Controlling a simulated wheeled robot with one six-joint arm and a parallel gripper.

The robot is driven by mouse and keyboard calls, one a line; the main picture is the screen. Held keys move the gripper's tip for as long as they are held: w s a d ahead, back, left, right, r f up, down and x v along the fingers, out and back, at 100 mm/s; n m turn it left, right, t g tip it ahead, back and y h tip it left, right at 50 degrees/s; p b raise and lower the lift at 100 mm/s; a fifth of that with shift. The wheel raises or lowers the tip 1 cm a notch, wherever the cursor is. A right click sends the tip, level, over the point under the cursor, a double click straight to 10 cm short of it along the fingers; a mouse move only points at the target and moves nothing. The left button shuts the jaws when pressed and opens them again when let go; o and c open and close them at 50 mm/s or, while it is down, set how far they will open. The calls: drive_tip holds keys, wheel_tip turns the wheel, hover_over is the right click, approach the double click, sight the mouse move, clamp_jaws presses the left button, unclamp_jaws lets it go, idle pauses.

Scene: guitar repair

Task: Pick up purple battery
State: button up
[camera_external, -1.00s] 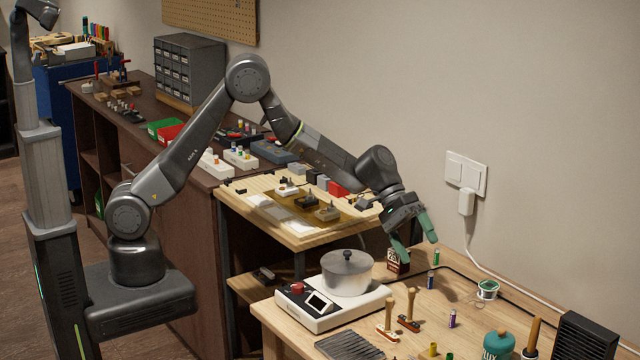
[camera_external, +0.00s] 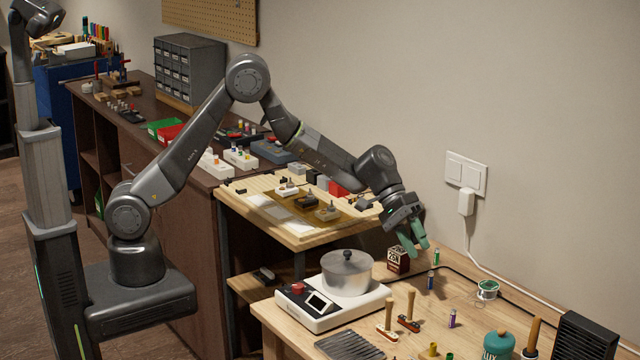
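The purple battery (camera_external: 452,318) stands upright on the light wooden workbench (camera_external: 470,340), right of two small wooden-handled tools. My gripper (camera_external: 417,251) has green fingers pointing down. It is in the air above the back of the bench, up and to the left of the purple battery and well apart from it. The fingertips show a small gap with nothing between them, so it looks open and empty. The fingers partly overlap in this view.
A blue battery (camera_external: 431,280) and a green battery (camera_external: 436,257) stand below and beside my gripper. A small box (camera_external: 398,260), a pot (camera_external: 347,272) on a white device, wooden-handled tools (camera_external: 409,312), a solder spool (camera_external: 488,290) and a teal container (camera_external: 498,345) surround the open area.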

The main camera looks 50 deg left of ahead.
drive_tip(key=m+t+y+p, duration=0.1)
drive_tip(key=m+t+y, duration=0.2)
drive_tip(key=m+y, duration=0.4)
approach(453, 309)
drive_tip(key=shift+m+h, duration=0.3)
drive_tip(key=shift+m, duration=0.2)
drive_tip(key=x, duration=0.3)
drive_tip(key=p+x, duration=0.1)
drive_tip(key=x, duration=0.1)
drive_tip(key=shift+w+a+f, duration=0.2)
drive_tip(key=shift+w+a, duration=0.05)
drive_tip(key=shift+a, duration=0.05)
drive_tip(key=shift+p+x, duration=0.75)
drive_tip(key=shift+x, duration=2)
drive_tip(key=shift+s, duration=0.1)
clamp_jaws()
